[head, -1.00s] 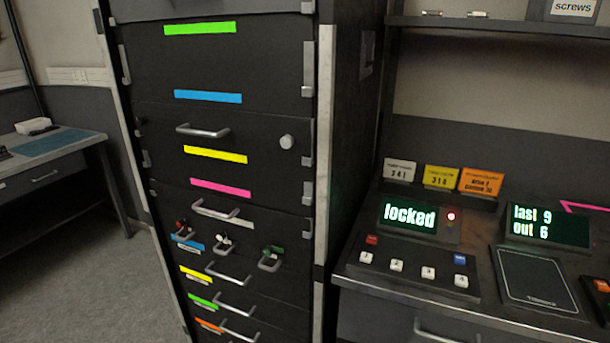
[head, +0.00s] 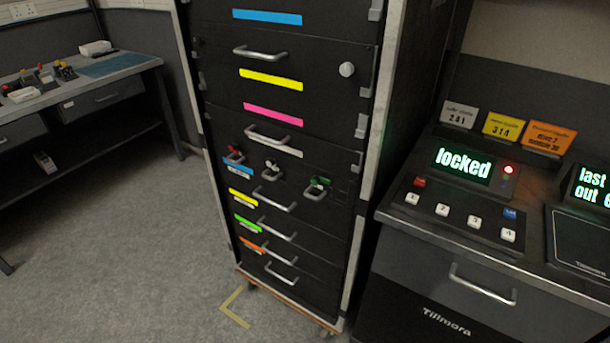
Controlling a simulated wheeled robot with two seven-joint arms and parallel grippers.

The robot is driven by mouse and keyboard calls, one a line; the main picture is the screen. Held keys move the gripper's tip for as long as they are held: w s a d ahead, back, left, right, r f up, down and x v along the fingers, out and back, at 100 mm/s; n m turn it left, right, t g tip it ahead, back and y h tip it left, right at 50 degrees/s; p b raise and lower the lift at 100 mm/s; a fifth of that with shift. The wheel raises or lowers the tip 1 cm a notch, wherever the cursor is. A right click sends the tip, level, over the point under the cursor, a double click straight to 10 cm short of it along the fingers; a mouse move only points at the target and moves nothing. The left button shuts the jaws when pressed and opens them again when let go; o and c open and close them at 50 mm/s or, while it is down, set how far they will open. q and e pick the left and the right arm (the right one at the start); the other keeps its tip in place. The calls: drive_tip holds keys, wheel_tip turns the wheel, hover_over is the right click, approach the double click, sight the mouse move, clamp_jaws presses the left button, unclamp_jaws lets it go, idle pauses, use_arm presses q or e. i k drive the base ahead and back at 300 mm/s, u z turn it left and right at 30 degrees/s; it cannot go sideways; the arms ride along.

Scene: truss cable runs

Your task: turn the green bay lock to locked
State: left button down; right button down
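A tall black rack (head: 225,60) stands in the middle of the head view. Each has a metal fitting on the panel. The green lock's knob is too small for me to tell its exact turn position. Neither of my grippers shows in the head view.
A desk console at right has a display (head: 463,163) reading "locked", a lit red lamp (head: 508,170) and several buttons. A bench (head: 105,85) stands at left.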

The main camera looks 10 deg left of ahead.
sight(315, 180)
drive_tip(key=k, duration=0.5)
drive_tip(key=u, duration=2.15)
drive_tip(key=i, duration=1.25)
drive_tip(key=z, duration=1.75)
